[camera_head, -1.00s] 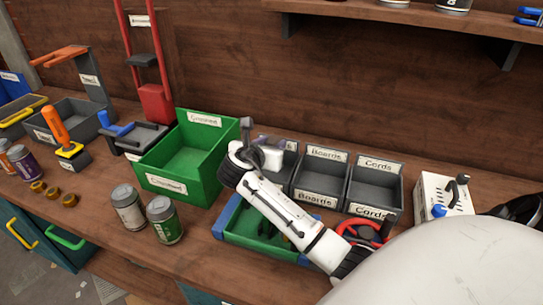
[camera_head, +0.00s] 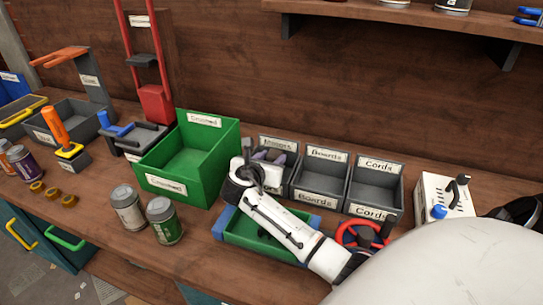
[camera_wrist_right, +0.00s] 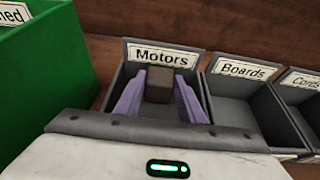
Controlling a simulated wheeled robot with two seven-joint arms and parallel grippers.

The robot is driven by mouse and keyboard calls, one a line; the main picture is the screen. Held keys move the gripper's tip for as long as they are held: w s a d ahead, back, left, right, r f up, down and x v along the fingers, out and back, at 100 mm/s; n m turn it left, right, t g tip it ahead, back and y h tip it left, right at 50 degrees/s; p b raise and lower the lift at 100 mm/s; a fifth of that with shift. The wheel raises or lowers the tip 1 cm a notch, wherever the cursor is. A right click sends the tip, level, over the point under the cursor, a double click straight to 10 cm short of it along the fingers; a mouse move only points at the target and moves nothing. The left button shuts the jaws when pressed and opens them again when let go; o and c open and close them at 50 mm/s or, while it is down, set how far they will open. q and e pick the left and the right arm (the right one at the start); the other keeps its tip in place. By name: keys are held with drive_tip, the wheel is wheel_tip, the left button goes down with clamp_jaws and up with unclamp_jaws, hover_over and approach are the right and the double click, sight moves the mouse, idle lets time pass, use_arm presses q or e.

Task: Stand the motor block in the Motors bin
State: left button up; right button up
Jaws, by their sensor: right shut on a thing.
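The Motors bin (camera_head: 293,163) is a dark grey open bin with a white label; it also shows in the right wrist view (camera_wrist_right: 160,56). My right gripper (camera_wrist_right: 160,90) has its purple fingers on either side of the motor block (camera_wrist_right: 159,82), a brown block, and is shut on it. The block is within the bin's outline in the wrist view; whether it touches the floor cannot be told. In the head view the right gripper (camera_head: 267,156) reaches into the Motors bin, and the block is not clearly visible there. My left gripper is not in view.
The Boards bin (camera_head: 319,177) and Cords bin (camera_head: 374,184) stand to the right. A tall green bin (camera_head: 190,155) stands close on the left. A low green tray with blue ends (camera_head: 240,228) lies under my right arm. Cans (camera_head: 165,220) stand at the left front.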

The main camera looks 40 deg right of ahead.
drive_tip(key=o, duration=1.3)
drive_tip(key=shift+r, duration=0.1)
drive_tip(key=shift+r, duration=0.25)
drive_tip(key=v, duration=1.2)
drive_tip(key=shift+r+p, duration=0.3)
drive_tip(key=shift+r, duration=0.1)
